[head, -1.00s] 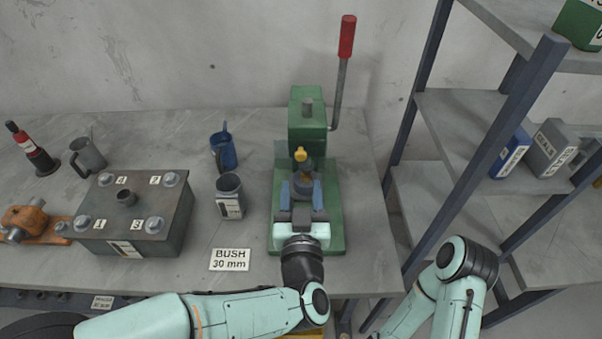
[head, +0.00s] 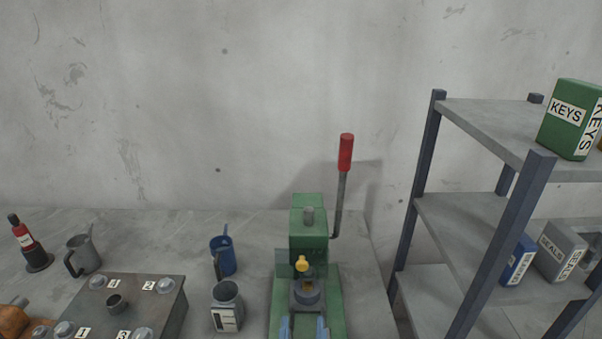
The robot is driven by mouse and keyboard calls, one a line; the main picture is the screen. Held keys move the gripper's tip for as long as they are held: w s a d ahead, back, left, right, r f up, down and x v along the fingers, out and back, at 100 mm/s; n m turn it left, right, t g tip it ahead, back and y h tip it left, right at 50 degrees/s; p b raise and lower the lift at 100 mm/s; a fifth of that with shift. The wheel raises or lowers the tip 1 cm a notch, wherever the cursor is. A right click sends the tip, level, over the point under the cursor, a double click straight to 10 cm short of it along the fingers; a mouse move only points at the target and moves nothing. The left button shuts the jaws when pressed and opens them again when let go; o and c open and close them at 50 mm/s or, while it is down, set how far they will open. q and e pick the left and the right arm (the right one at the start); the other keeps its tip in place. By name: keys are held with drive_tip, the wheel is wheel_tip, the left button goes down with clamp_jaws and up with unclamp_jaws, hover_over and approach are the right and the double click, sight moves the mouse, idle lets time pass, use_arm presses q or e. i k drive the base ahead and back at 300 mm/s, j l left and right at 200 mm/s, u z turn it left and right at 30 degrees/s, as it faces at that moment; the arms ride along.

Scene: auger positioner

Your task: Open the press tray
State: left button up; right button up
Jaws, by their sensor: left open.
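The green press (head: 308,230) stands on the bench, with a long lever ending in a red grip (head: 346,152) raised at its right. I cannot tell which part is the tray. My left gripper (head: 303,326) shows only by its blue-grey fingertips at the bottom edge. They are apart, in front of the round part and over the green base, with nothing seen between them. My right gripper is out of view.
Left of the press stand a grey cup (head: 227,306), a blue mug (head: 223,257) and a dark block with numbered bolts (head: 170,300). A grey mug (head: 83,255) and a red-black bottle (head: 29,245) are further left. A shelf rack (head: 425,180) stands close on the right.

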sight(300, 301)
drive_tip(key=k, duration=1)
